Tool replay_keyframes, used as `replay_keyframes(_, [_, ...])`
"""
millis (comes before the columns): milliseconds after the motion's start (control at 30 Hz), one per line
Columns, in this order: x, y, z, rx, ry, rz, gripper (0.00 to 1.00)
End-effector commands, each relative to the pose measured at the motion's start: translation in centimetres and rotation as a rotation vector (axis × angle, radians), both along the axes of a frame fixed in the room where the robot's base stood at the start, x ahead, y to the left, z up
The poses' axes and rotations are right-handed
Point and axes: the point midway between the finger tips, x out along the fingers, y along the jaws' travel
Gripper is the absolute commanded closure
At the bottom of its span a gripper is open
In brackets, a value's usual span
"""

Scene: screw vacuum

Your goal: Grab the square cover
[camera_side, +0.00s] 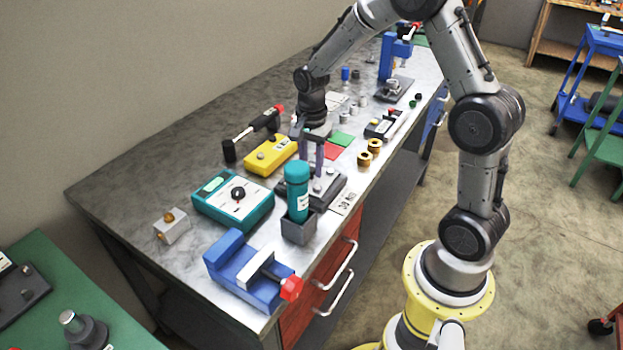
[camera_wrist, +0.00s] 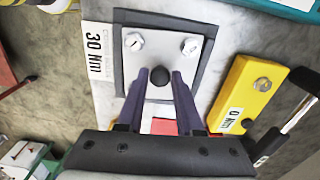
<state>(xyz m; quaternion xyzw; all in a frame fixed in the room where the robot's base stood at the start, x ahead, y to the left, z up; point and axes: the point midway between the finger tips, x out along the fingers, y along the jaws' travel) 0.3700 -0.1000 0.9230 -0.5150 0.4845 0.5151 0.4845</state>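The square cover (camera_wrist: 135,62) is a light grey plate with two screw heads and a round black knob (camera_wrist: 158,76), lying on a dark grey base (camera_wrist: 207,30) in the wrist view. In the side view the dark base (camera_side: 334,190) sits near the bench's front edge, and my gripper and a teal bottle partly hide the cover. My gripper (camera_wrist: 159,74) is open, its two purple fingers on either side of the knob with small gaps showing. In the side view my gripper (camera_side: 313,172) points down over the cover. I cannot tell whether the fingertips touch the plate.
A teal bottle (camera_side: 297,190) stands in a grey holder close by. A yellow box (camera_side: 270,155) and a teal meter (camera_side: 232,200) lie to the left. Brass rings (camera_side: 369,152) are to the right. A blue vise (camera_side: 245,271) stands at the near end.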

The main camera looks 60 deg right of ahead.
Motion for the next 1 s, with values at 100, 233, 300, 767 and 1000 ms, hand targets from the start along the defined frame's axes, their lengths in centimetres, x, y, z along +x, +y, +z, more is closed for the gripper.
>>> replay_keyframes(100, [0.01, 0.0, 0.02, 0.0, 0.0, 0.0, 0.88])
replay_keyframes(233, [0.01, 0.0, 0.03, 0.0, 0.0, 0.0, 1.0])
replay_keyframes(300, [0.01, 0.0, 0.03, 0.0, 0.0, 0.0, 1.0])
replay_keyframes(767, [0.02, 0.0, 0.06, 0.0, -0.001, 0.0, 1.0])
replay_keyframes(1000, [0.02, 0.0, 0.07, 0.0, -0.001, 0.0, 1.0])
